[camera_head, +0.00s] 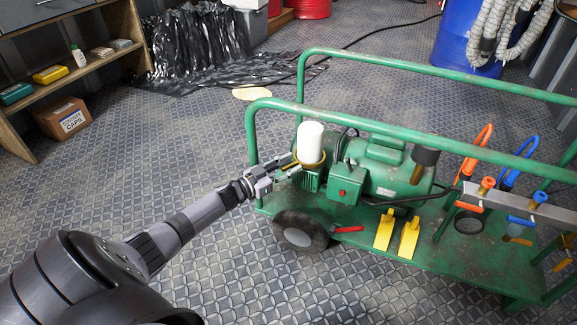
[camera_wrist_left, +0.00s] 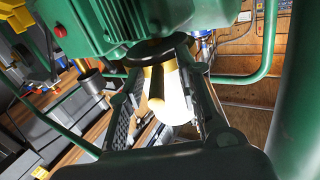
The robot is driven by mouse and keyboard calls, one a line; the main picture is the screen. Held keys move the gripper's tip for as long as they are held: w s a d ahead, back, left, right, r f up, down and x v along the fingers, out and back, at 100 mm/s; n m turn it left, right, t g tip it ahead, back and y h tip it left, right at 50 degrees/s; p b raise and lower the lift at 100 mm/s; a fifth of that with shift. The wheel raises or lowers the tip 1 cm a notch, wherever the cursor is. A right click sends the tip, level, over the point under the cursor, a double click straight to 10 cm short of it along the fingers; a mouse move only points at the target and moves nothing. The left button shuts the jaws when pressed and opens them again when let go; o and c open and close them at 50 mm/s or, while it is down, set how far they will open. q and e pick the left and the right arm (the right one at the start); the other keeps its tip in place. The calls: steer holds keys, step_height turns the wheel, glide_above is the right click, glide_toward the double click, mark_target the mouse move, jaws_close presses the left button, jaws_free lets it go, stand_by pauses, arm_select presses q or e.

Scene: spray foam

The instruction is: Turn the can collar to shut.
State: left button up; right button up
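The white can (camera_head: 311,141) stands upright on the green machine, with the gold can collar (camera_head: 309,164) around its lower end. My left gripper (camera_head: 291,165) reaches in from the left at collar height. In the left wrist view its two fingers (camera_wrist_left: 161,72) lie on either side of the gold collar (camera_wrist_left: 156,82), with the bright white can (camera_wrist_left: 176,100) beyond. I cannot tell whether both fingers touch the collar. The collar's far side is hidden. My right gripper is not in view.
A green box with a red button (camera_head: 347,181) sits just right of the collar. Hooks with orange (camera_head: 478,140) and blue hoses are further right.

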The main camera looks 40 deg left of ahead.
arm_select(q)
steer(key=v, duration=1.2)
stand_by(0.3)
